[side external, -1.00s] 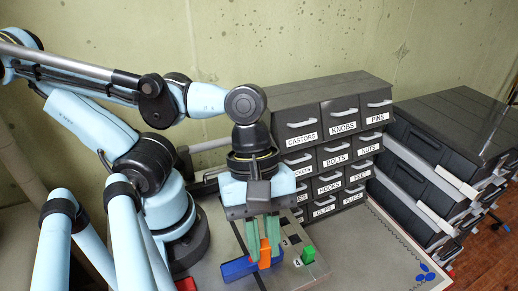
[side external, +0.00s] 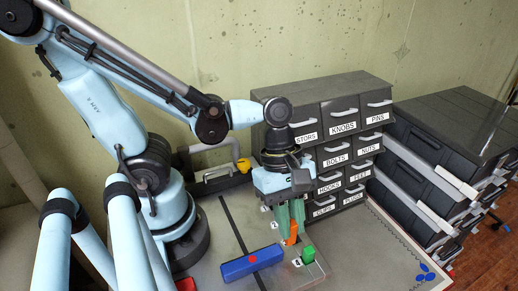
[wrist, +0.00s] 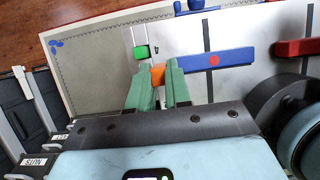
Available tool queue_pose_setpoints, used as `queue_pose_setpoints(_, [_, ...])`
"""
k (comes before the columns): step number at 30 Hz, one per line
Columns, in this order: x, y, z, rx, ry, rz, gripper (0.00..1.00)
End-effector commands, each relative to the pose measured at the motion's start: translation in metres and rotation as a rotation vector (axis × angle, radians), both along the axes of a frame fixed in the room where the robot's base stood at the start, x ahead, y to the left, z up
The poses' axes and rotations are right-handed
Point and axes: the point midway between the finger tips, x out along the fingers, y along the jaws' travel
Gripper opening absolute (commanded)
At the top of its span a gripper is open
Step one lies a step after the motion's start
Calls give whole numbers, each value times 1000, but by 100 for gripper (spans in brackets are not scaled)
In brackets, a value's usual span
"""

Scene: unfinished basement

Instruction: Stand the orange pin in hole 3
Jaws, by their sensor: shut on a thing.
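My gripper (side external: 291,226), with green fingers, is shut on the orange pin (side external: 291,239). It holds the pin low over the grey hole board (side external: 314,273), just behind the green pin (side external: 308,254). The green pin stands by the label 4. In the wrist view the orange pin (wrist: 158,75) shows between the fingertips, with the green pin (wrist: 141,52) beyond it. My fingers and the pin cover the part of the board behind the green pin, so hole 3 is hidden. I cannot tell whether the pin's lower end touches the board.
A blue block with a red dot (side external: 251,263) lies left of the board, and a red block (side external: 186,285) lies at the front left. A grey drawer cabinet (side external: 325,137) stands close behind my gripper. Dark stacked cases (side external: 440,150) stand at the right. The bench front right is clear.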

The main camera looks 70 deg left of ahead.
Motion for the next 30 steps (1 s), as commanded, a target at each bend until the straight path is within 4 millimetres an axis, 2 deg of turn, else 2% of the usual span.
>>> queue_pose_setpoints(12, [28, 21, -21, 0, 0, 0, 0])
queue_pose_setpoints(20, [30, 23, -30, 0, 1, -1, 0])
queue_pose_setpoints(30, [30, 23, -58, 0, 0, -1, 0])
